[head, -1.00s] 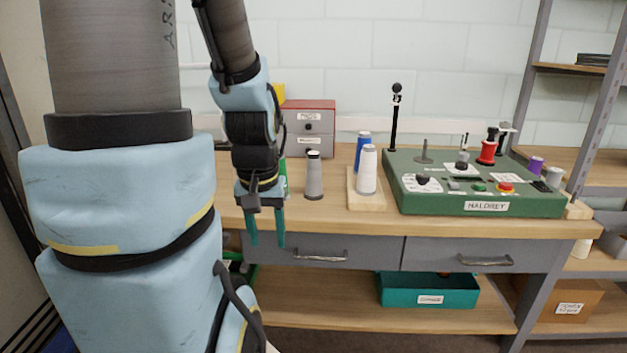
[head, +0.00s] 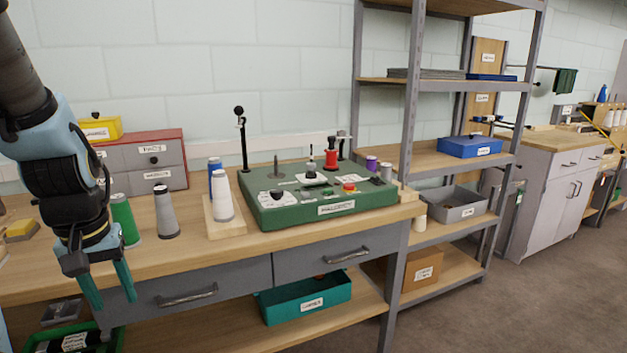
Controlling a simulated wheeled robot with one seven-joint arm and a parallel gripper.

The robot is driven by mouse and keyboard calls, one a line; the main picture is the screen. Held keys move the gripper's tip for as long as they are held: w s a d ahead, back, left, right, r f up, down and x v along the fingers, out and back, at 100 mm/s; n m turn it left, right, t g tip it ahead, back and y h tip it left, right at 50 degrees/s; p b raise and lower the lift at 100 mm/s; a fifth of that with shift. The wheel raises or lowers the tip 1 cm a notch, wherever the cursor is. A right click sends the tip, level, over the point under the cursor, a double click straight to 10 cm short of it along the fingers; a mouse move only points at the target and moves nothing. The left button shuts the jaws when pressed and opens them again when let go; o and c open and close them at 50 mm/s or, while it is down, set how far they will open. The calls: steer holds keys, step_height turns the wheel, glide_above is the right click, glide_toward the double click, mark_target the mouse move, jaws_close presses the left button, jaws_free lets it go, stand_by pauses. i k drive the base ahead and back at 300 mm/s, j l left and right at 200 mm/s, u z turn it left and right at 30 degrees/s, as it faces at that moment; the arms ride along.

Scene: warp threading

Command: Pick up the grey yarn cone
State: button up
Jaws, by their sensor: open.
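The grey yarn cone (head: 165,212) stands upright on the wooden workbench (head: 325,235), between a green cone (head: 124,221) and a wooden board with cones. It is fully in view except where nothing covers it. My gripper (head: 110,304) is open and empty, its teal fingers pointing down in front of the bench's front edge. It is to the left of the grey cone and nearer to me, apart from it. My wrist stands in front of the left part of the bench and partly beside the green cone.
A white cone (head: 222,197) and a blue cone (head: 214,172) stand on a small board (head: 226,228). The green HALDREY machine (head: 320,205) is right of them. Drawer boxes (head: 145,163) stand behind. A shelf rack (head: 410,130) is at the right, with open floor (head: 510,300) beyond.

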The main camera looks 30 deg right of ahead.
mark_target(167, 226)
steer(key=i+l, duration=0.1)
steer(key=l, duration=0.55)
steer(key=i+l+u, duration=0.1)
steer(key=l, duration=0.5)
steer(key=i+l, duration=0.15)
steer(key=l, duration=0.5)
steer(key=l+u, duration=0.1)
steer(key=u, duration=1.6)
